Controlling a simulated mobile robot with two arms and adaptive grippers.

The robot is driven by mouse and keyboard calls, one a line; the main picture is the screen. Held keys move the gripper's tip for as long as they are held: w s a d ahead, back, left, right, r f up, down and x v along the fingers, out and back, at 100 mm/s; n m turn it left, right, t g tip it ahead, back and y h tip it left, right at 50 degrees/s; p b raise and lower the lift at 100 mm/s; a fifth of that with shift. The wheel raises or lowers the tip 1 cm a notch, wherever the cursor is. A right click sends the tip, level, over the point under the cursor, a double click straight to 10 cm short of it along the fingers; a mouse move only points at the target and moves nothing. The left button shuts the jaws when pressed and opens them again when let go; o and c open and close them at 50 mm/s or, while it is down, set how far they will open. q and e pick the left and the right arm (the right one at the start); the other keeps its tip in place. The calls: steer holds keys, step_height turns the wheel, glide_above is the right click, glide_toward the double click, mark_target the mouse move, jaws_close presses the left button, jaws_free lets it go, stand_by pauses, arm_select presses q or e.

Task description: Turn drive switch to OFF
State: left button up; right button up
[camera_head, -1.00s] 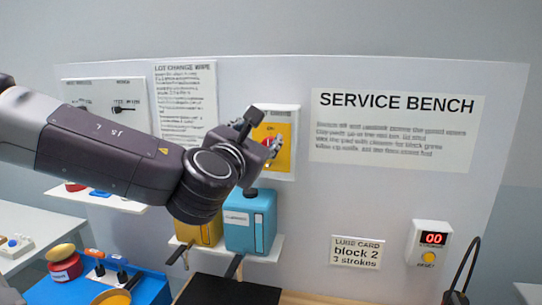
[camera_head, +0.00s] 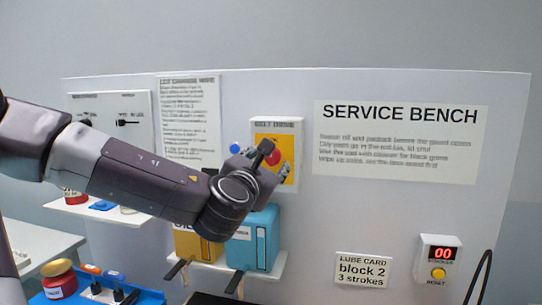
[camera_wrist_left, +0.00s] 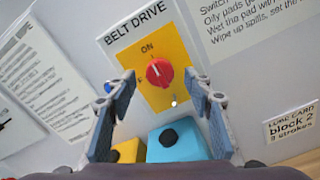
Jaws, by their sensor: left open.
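The belt drive switch is a red round knob (camera_wrist_left: 159,72) on a yellow plate (camera_wrist_left: 142,56) in the left wrist view, with "ON" printed above it. Its pale pointer mark is toward the "ON" side. In the head view the yellow plate (camera_head: 284,143) and part of the red knob (camera_head: 273,158) show behind my gripper. My left gripper (camera_head: 262,158) is in front of the switch panel; in the left wrist view its two fingers (camera_wrist_left: 161,95) are spread on either side below the knob, open and empty, apart from it. My right gripper is not in view.
Below the switch, a yellow container (camera_head: 192,243) and a blue container (camera_head: 262,240) stand on a white shelf. A counter box (camera_head: 437,261) reading 00 and a lube card (camera_head: 362,271) are at the right. Printed sheets cover the back panel. The space before the panel's right half looks free.

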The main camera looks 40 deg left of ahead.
mark_target(272, 157)
arm_select(q)
steer(key=shift+p+x, duration=0.3)
steer(key=shift+x, duration=1)
steer(key=c, duration=1.2)
steer(key=shift+o, duration=0.2)
